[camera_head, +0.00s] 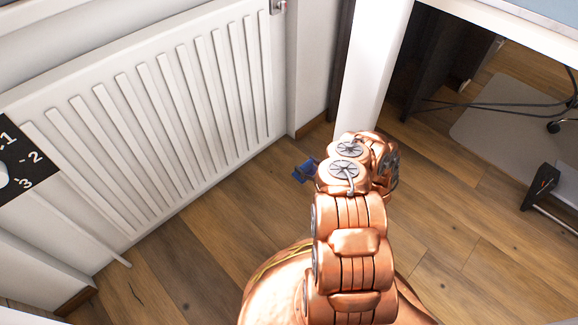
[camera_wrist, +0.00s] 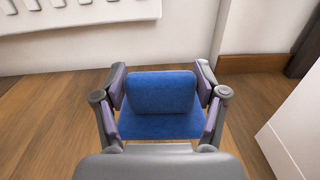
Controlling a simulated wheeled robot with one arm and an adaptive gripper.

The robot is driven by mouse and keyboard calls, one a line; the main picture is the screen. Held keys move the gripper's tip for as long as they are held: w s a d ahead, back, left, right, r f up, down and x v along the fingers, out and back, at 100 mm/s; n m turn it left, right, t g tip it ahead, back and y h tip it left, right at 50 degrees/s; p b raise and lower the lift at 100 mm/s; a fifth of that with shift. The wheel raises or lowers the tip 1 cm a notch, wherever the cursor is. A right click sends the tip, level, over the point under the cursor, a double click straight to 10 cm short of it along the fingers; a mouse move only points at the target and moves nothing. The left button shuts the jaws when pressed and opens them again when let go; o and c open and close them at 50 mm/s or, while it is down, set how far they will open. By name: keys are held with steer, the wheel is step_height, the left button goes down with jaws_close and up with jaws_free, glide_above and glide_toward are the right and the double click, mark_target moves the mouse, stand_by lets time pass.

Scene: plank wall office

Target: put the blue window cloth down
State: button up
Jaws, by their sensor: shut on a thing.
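The blue window cloth (camera_wrist: 162,92) is between the two fingers of my gripper (camera_wrist: 161,97) in the wrist view. It looks like a thick folded blue pad. My gripper is shut on it. In the head view a small part of the blue cloth (camera_head: 304,171) shows at the left of my arm's end, over the wood floor. My arm hides the rest of it and most of the gripper there. I cannot tell how high the cloth is above the floor.
A white radiator (camera_head: 160,110) stands along the wall at the left. A white desk leg (camera_head: 374,70) is just beyond my arm. A grey mat (camera_head: 500,125) and a cable (camera_head: 490,104) lie at the right. Bare wood floor (camera_head: 215,235) is clear in front of the radiator.

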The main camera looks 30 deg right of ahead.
steer(key=shift+n+y, duration=0.3)
steer(key=shift+y, duration=0.1)
steer(key=f, duration=0.1)
steer(key=s+f, duration=0.1)
steer(key=a+f+b, duration=0.1)
steer(key=f, duration=0.1)
steer(key=shift+s+a+f, duration=0.1)
steer(key=shift+s, duration=0.3)
steer(key=shift+f, duration=0.15)
steer(key=w+d+b, duration=0.1)
steer(key=w+b, duration=0.1)
steer(key=w, duration=0.3)
steer(key=w+d+f+b, duration=0.1)
steer(key=w, duration=0.4)
steer(key=w+d+b, duration=0.1)
steer(key=w+b, duration=0.1)
steer(key=w, duration=0.3)
steer(key=shift+w+f+b, duration=0.1)
steer(key=shift+f+b, duration=0.15)
steer(key=shift+b, duration=0.1)
steer(key=shift+w+d+f+b, duration=0.1)
steer(key=shift+w+f+b, duration=0.1)
steer(key=shift+f+b, duration=0.2)
step_height(320, 180, down, 3)
steer(key=shift+r+b, duration=0.1)
steer(key=shift+b, duration=0.7)
steer(key=shift+r, duration=0.1)
steer(key=o, duration=1.1)
steer(key=shift+o, duration=0.2)
